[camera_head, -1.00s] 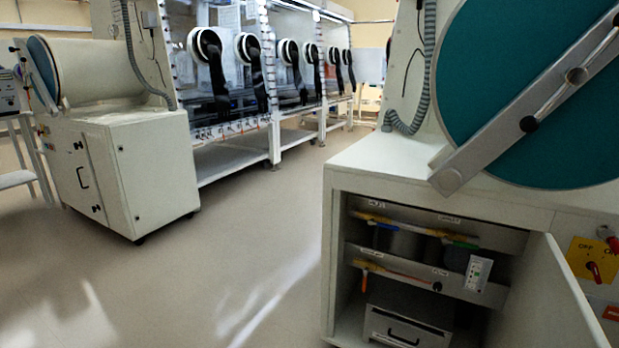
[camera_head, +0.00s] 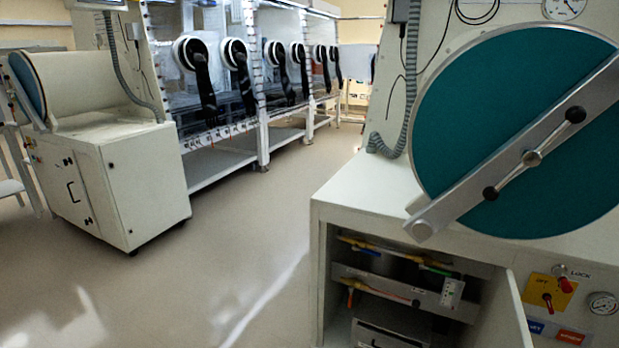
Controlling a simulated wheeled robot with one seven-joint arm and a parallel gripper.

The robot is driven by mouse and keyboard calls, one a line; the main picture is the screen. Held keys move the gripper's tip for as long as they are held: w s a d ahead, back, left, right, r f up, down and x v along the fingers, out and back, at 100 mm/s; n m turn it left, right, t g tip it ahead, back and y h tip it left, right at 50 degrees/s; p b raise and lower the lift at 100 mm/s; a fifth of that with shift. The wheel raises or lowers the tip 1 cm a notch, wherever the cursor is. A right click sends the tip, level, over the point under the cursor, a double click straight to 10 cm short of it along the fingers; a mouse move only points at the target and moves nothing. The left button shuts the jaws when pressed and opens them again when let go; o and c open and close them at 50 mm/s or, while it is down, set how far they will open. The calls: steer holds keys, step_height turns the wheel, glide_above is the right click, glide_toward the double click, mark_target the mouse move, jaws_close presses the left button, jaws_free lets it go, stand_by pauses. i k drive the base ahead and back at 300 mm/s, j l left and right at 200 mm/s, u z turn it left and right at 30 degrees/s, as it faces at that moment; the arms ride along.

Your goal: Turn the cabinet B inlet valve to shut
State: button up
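The open under-cabinet (camera_head: 322,270) stands at the lower right, below a big teal round door. Inside it, an upper panel carries a yellowish pipe (camera_head: 350,241) with a blue valve handle (camera_head: 368,252) and a green valve handle (camera_head: 437,269). A lower panel carries a red line with an orange handle (camera_head: 350,298) at its left end and a dark knob (camera_head: 415,303) at its right. The small labels are too small to read, so I cannot tell which valve is the cabinet B inlet. My gripper is not in view.
The cabinet's door (camera_head: 508,318) stands open on the right side of the opening. A yellow switch plate (camera_head: 550,291) with red knobs and a gauge (camera_head: 602,303) are right of it. A white box (camera_head: 385,335) sits low inside. Open floor (camera_head: 250,235) lies left, before another cabinet (camera_head: 140,185).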

mark_target(367, 252)
steer(key=k+l, duration=0.25)
steer(key=k, duration=0.2)
steer(key=k+l, duration=0.25)
steer(key=k, duration=0.2)
steer(key=k+l, duration=0.25)
steer(key=k, duration=0.2)
steer(key=k+l, duration=0.3)
steer(key=k, duration=0.2)
steer(key=u, duration=0.35)
steer(key=i+j+u, duration=0.25)
steer(key=i, duration=0.25)
steer(key=i+u, duration=0.3)
steer(key=i, duration=0.25)
steer(key=i+l, duration=0.1)
steer(key=i, duration=2.15)
steer(key=i+z, duration=0.4)
steer(key=i+j+z, duration=0.15)
steer(key=z, duration=0.2)
steer(key=i+j+z, duration=0.2)
steer(key=i+z, duration=0.2)
steer(key=z, duration=0.8)
